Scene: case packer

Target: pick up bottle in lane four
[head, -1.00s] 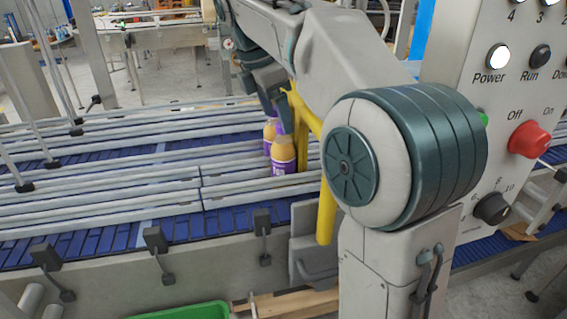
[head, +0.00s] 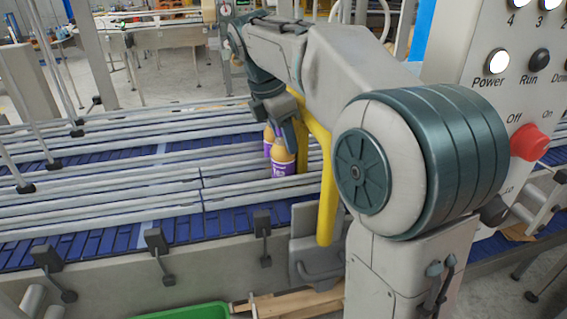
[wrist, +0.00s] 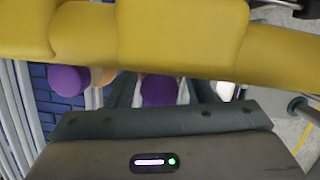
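Two orange bottles with purple labels stand close together between the lane rails of the conveyor: a nearer one (head: 283,160) and one just behind it (head: 269,140). My gripper (head: 286,122) is at the bottles' upper ends, partly covering them. I cannot tell whether it touches them. In the wrist view, a purple round shape (wrist: 158,90) shows between my dark gripper body and a yellow bar, and another purple shape (wrist: 68,80) lies left of it. The fingertips are not clear in either view, so their opening is hidden. I cannot tell the lane numbers.
A yellow frame (head: 326,195) rises beside the bottles, and its bar (wrist: 180,35) crosses the top of the wrist view. Long grey guide rails (head: 110,190) run over the blue conveyor (head: 70,252). A control panel (head: 510,90) stands at right. A green bin (head: 185,312) is at the bottom.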

